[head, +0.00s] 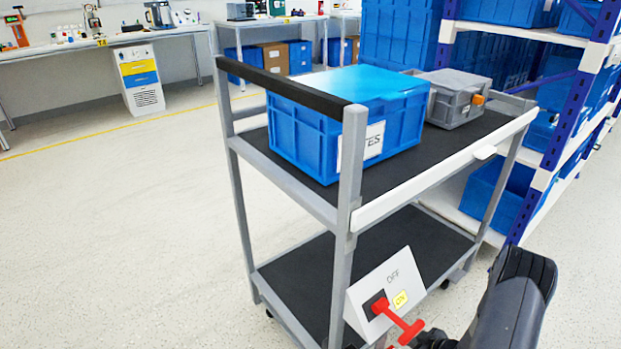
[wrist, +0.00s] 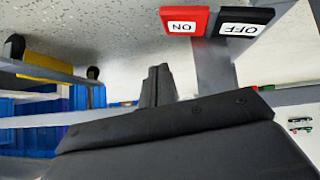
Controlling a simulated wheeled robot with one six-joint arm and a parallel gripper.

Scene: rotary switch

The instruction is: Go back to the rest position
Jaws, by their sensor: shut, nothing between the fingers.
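The rotary switch is a light grey panel (head: 372,292) at the lower front corner of the cart, with OFF printed above and a yellow ON label beside a red handle (head: 395,318). The handle points down and right, just below the ON label. My dark arm comes in from the lower right, and my gripper (head: 435,341) is partly cut off by the bottom edge near the handle's end. I cannot tell from the head view whether they touch. In the wrist view my gripper (wrist: 157,86) has its fingers together, with nothing between them.
The cart (head: 290,196) carries a blue crate (head: 310,125) and a grey box (head: 455,112). A shelf rack (head: 565,130) with blue bins stands behind, right. Floor (head: 120,230) is clear at left. The wrist view shows a red ON plate (wrist: 184,20) and black OFF plate (wrist: 246,21).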

